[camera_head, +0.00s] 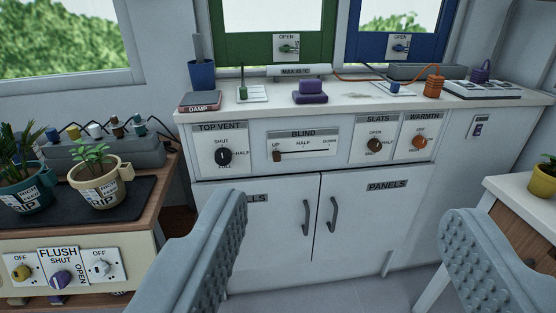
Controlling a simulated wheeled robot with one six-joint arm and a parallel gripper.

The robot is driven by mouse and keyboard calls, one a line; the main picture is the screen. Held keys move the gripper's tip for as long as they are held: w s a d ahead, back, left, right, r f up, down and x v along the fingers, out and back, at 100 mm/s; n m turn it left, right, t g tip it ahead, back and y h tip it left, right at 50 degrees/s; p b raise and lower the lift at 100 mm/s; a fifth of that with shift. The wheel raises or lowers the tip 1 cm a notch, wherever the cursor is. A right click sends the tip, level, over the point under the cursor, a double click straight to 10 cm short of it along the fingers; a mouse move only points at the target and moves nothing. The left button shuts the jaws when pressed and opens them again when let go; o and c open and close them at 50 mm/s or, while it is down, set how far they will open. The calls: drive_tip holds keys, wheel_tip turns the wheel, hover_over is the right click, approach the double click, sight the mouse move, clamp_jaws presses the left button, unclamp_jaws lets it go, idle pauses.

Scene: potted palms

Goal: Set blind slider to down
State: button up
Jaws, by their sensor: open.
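The blind slider panel (303,146) is a white plate on the front of the cabinet, under the counter edge. It is labelled BLIND, with UP at the left, HALF in the middle and DOWN at the right. Its small brown slider knob (277,155) sits at the left end of the track, at UP. My gripper (340,225) is open and empty, its two grey ribbed fingers wide apart in the foreground. The fingers are in front of the cabinet, well short of the panel, and nothing hides the slider.
The TOP VENT dial (223,156) is left of the slider; the SLATS knob (374,145) and WARMTH knob (419,142) are right. Cabinet doors with handles (333,214) lie below. Potted plants (98,185) stand on a bench at left; another bench (520,205) is at right.

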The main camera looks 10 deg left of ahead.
sight(277, 159)
drive_tip(key=c, duration=0.3)
drive_tip(key=shift+w+f, duration=0.1)
drive_tip(key=shift+w, duration=0.2)
drive_tip(key=shift+c, duration=0.9)
drive_tip(key=w+a+f+n+y, duration=0.1)
drive_tip(key=w+f, duration=0.4)
drive_tip(key=w, duration=0.6)
drive_tip(key=w+f, duration=0.5)
drive_tip(key=w, duration=0.5)
drive_tip(key=w+a+f+n+y, duration=0.1)
drive_tip(key=w+a+f+y, duration=0.1)
drive_tip(key=w+f, duration=0.7)
drive_tip(key=w+a+f+n+y, duration=0.15)
drive_tip(key=w+f, duration=0.35)
drive_tip(key=f, duration=0.7)
drive_tip(key=shift+y, duration=0.25)
drive_tip(key=x, duration=1.8)
drive_tip(key=shift+s+a+f, duration=0.1)
drive_tip(key=shift+a+f, duration=0.05)
drive_tip(key=shift+a, duration=0.2)
